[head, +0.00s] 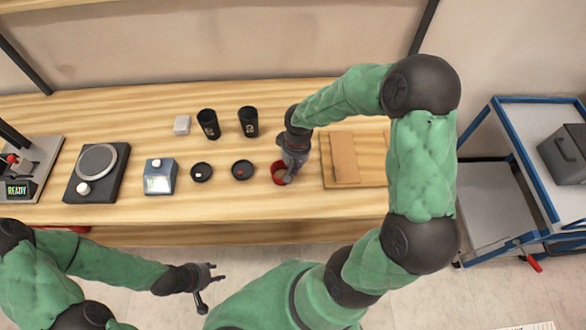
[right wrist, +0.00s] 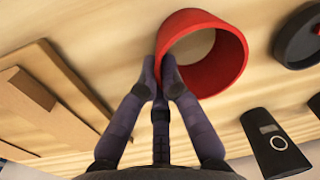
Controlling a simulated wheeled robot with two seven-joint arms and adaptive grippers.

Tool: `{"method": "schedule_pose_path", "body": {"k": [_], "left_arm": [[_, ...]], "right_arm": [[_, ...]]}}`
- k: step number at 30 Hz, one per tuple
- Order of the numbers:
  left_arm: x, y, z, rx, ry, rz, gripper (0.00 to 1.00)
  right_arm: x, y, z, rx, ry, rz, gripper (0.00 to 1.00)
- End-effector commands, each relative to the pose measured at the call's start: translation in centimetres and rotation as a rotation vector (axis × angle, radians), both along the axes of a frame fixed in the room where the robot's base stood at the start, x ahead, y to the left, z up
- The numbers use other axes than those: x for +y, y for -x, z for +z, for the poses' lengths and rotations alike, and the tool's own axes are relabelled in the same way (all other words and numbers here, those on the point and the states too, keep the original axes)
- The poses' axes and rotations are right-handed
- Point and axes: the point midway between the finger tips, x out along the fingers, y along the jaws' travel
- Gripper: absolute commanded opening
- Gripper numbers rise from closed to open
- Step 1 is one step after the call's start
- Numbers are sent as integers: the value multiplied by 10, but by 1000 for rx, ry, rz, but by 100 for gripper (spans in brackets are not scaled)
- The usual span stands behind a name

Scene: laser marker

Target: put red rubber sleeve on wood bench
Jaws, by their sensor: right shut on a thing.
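The red rubber sleeve (head: 278,172) is on or just above the wood bench (head: 330,207), left of the cardboard pieces. In the right wrist view the sleeve (right wrist: 238,62) is an open ring, with bench wood seen through it. My right gripper (head: 287,174) is shut on the sleeve's wall, and its fingertips (right wrist: 165,72) pinch one side of the ring. I cannot tell whether the sleeve touches the bench. My left gripper (head: 208,286) is in front of the bench, low and away from it, with its fingers apart and nothing between them.
Two black lids (head: 242,170) (head: 202,172) lie left of the sleeve, and two black cups (head: 248,122) (head: 208,124) stand behind. Cardboard (head: 344,157) lies on a board to the right. A scale (head: 97,170) and a small blue device (head: 160,176) sit further left. The bench's front strip is clear.

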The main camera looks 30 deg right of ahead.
Motion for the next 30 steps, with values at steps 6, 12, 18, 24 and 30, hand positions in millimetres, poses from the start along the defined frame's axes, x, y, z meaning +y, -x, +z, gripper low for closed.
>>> {"method": "schedule_pose_path", "body": {"k": [6,12,18,24,30], "left_arm": [[0,0,0,-1,0,0,40],[0,0,-1,-1,0,0,40],[0,0,-1,-1,0,0,40],[0,0,2,-1,0,0,40],[0,0,15,-1,0,0,40]], "right_arm": [[0,0,1,-1,0,-1,0],[0,0,-1,-1,0,-1,30],[0,0,-1,0,0,-1,30],[0,0,2,-1,0,-1,30],[-2,0,32,-4,1,-3,30]]}}
